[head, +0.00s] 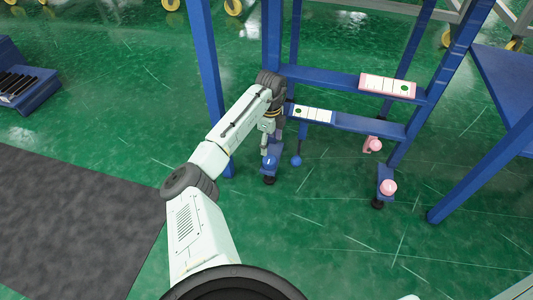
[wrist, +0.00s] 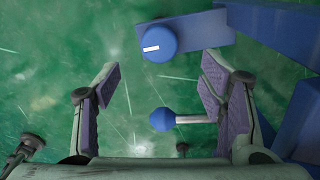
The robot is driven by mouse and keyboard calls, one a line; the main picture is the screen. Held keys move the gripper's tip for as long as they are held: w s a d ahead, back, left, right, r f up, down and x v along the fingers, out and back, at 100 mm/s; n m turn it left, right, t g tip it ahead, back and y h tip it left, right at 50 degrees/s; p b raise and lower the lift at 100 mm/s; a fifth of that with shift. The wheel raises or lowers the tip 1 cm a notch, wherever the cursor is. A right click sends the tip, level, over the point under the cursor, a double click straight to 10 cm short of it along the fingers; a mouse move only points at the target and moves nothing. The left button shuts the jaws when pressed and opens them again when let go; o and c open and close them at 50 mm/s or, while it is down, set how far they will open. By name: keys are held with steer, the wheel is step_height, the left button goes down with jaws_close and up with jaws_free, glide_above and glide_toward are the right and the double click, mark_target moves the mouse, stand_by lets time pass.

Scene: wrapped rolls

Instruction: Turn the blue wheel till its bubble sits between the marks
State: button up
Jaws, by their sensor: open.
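The blue wheel (head: 268,162) is a round knob low on the blue frame; in the wrist view it is a blue cylinder (wrist: 160,42) with a white stripe on its face. The blue-edged white level (head: 316,115) is on the lower rail, its green bubble (head: 299,109) in the left part, seemingly outside the middle marks. My gripper (wrist: 160,72) is open and empty, its purple-padded fingers spread. The wheel appears beyond the fingertips, between their lines. In the head view my gripper (head: 267,137) is just above the wheel, its fingertips partly hidden.
A blue ball-ended lever (head: 296,160) hangs right of the wheel; its ball (wrist: 163,119) shows between my fingers. A pink level (head: 388,86), pink wheel (head: 388,187) and pink knob (head: 374,145) are further right. Blue posts stand around; the green floor is open in front.

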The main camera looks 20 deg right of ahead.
mark_target(270, 159)
step_height(270, 159, down, 10)
steer(key=b, duration=0.3)
steer(key=shift+s+f, duration=0.15)
steer(key=c, duration=1.2)
steer(key=shift+o, duration=0.2)
